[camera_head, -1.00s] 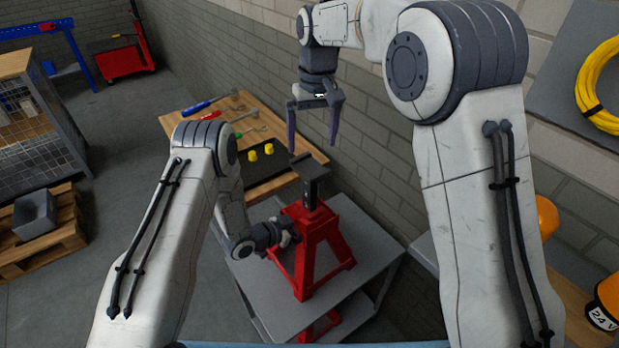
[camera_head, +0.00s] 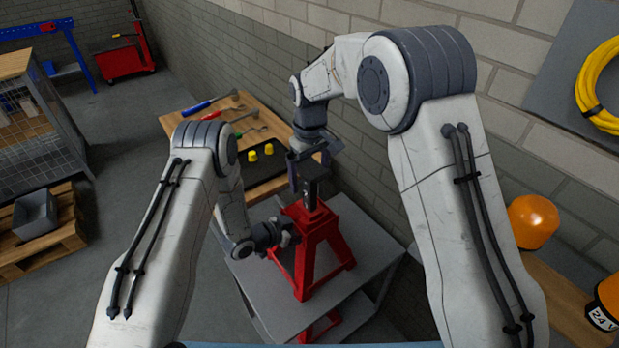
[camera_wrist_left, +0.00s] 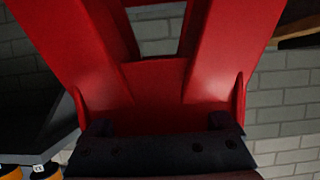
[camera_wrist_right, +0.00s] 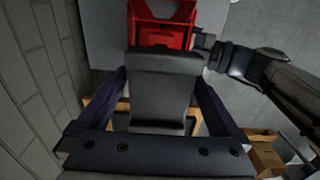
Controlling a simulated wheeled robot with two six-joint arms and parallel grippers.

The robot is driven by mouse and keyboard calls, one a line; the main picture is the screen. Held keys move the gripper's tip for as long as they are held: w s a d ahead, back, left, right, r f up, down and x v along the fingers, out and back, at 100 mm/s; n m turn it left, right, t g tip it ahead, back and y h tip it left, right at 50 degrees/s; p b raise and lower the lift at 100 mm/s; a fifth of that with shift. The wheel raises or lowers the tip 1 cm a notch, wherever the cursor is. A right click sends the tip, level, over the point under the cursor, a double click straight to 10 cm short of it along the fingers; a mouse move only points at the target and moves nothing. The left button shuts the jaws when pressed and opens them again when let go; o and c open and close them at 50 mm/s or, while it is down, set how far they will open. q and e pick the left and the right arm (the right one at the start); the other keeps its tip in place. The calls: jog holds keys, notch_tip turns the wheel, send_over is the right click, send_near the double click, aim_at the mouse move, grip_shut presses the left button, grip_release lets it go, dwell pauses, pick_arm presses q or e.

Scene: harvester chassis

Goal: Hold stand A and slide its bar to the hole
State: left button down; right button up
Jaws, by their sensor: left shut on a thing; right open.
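The red stand A (camera_head: 318,248) stands upright on a grey cart, its dark bar (camera_head: 312,192) rising from the top. The bar's flat dark head fills the middle of the right wrist view (camera_wrist_right: 163,85). My left gripper (camera_head: 284,236) is shut on the stand's left side; its jaws (camera_wrist_left: 160,122) meet the red frame in the left wrist view. My right gripper (camera_head: 309,165) is open and points down at the bar head. Its fingers (camera_wrist_right: 163,78) lie on both sides of the head, with visible gaps. The hole is not clearly seen.
The grey cart top (camera_head: 350,285) has free room around the stand. Another red object (camera_head: 318,326) shows on the cart's lower shelf. Behind is a wooden bench (camera_head: 180,105) with tools and a dark tray with yellow pieces. A brick wall runs close on the right.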

aim_at(309, 200)
jog(key=shift+f, duration=0.45)
jog(key=shift+c, duration=0.3)
grip_shut()
pick_arm(q)
jog(key=shift+r, duration=0.1)
pick_arm(e)
notch_tip(309, 200, down, 10)
jog(key=shift+r, duration=0.25)
jog(key=shift+o, duration=0.3)
grip_release()
jog(key=shift+f, duration=0.1)
pick_arm(q)
jog(key=shift+w, duration=0.1)
pick_arm(e)
notch_tip(309, 200, up, 12)
jog(key=shift+r, duration=0.1)
